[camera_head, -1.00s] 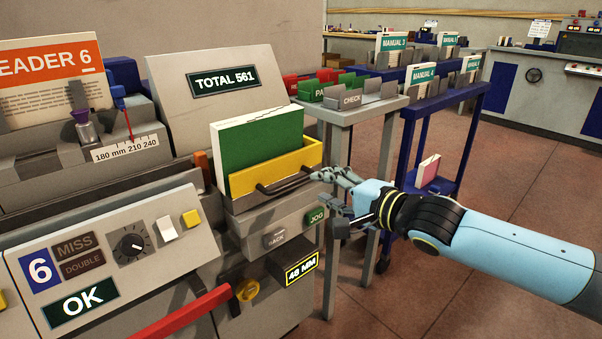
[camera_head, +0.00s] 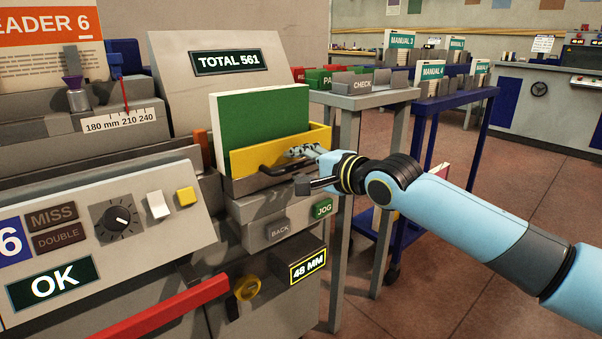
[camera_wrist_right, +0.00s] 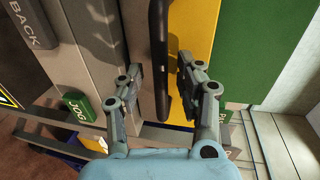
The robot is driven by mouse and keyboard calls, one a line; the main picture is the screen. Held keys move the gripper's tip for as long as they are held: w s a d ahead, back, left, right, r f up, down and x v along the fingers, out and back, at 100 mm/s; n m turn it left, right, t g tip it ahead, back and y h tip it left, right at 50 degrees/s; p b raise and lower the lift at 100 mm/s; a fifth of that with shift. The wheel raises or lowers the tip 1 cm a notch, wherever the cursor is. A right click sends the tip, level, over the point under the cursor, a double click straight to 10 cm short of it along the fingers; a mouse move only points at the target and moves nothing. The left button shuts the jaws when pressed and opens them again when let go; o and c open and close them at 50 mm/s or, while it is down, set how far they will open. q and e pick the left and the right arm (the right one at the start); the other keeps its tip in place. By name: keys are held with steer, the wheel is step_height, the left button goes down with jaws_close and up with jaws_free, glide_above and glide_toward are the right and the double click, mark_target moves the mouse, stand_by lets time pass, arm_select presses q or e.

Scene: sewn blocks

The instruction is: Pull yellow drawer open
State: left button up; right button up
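The yellow drawer (camera_head: 318,139) sits in the grey machine and holds a stack with a green front sheet (camera_head: 255,128). Its dark bar handle (camera_head: 268,168) runs along the front; the handle also shows in the right wrist view (camera_wrist_right: 159,60). My right gripper (camera_head: 298,158) is at the right end of the handle. In the right wrist view its two fingers (camera_wrist_right: 158,88) are spread apart, with the handle's end between them and gaps beside it. My left gripper is not in view.
Below the drawer are the BACK button (camera_head: 279,230), the JOG button (camera_head: 322,208) and a 48 MM display (camera_head: 307,266). A grey stand (camera_head: 365,98) with a CHECK tray is close on the right. A red bar (camera_head: 165,308) crosses the lower front.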

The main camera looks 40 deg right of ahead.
jaws_close()
